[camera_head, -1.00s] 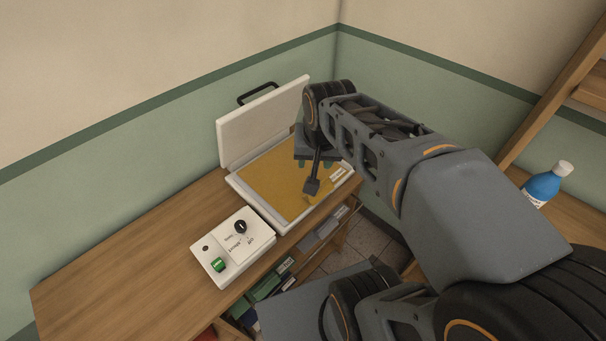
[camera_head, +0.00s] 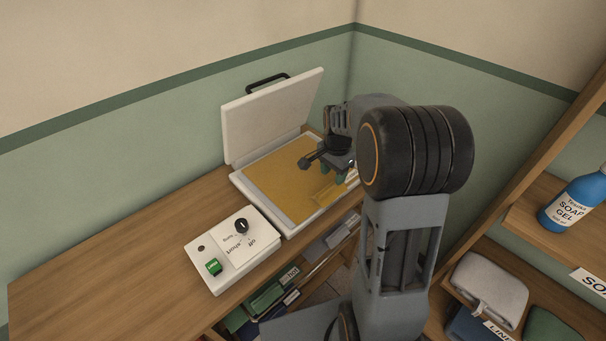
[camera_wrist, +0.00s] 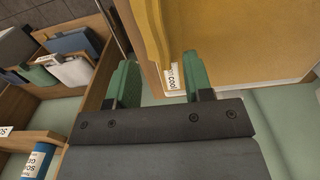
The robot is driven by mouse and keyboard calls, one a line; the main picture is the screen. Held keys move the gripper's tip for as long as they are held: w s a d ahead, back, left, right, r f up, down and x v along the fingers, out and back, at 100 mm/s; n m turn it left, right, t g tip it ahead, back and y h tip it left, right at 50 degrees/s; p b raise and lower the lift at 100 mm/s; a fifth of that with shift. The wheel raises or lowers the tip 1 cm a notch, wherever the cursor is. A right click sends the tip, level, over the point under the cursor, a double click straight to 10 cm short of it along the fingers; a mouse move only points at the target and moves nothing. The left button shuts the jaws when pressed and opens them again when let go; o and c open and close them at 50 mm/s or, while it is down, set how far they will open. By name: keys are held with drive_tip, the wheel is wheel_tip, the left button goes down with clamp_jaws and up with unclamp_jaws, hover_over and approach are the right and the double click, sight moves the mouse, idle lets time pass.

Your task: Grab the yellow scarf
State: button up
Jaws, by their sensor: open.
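The yellow scarf (camera_head: 285,180) lies spread flat on the white base (camera_head: 289,231) of an open press. A raised fold of it shows along its near right edge. In the wrist view the scarf (camera_wrist: 235,40) fills the upper right, with its fold (camera_wrist: 152,38) just beyond the gap between my fingers. My gripper (camera_head: 333,178), with green fingers, is over the right end of the press. In the wrist view my gripper (camera_wrist: 158,75) is open and nothing shows held in it. My arm hides part of the press's right end.
The press's white lid (camera_head: 272,118) stands open behind. A control box (camera_head: 234,250) with a black knob and green switch is at the front left. A shelf at right holds a blue soap bottle (camera_head: 575,200). Bare wooden table (camera_head: 110,260) lies left.

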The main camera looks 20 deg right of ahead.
sight(333, 184)
drive_tip(key=shift+w+d+f, duration=0.1)
drive_tip(key=shift+f, duration=1.55)
drive_tip(key=shift+d+f, duration=0.1)
drive_tip(key=shift+f, duration=1.5)
drive_tip(key=shift+c, duration=0.4)
clamp_jaws()
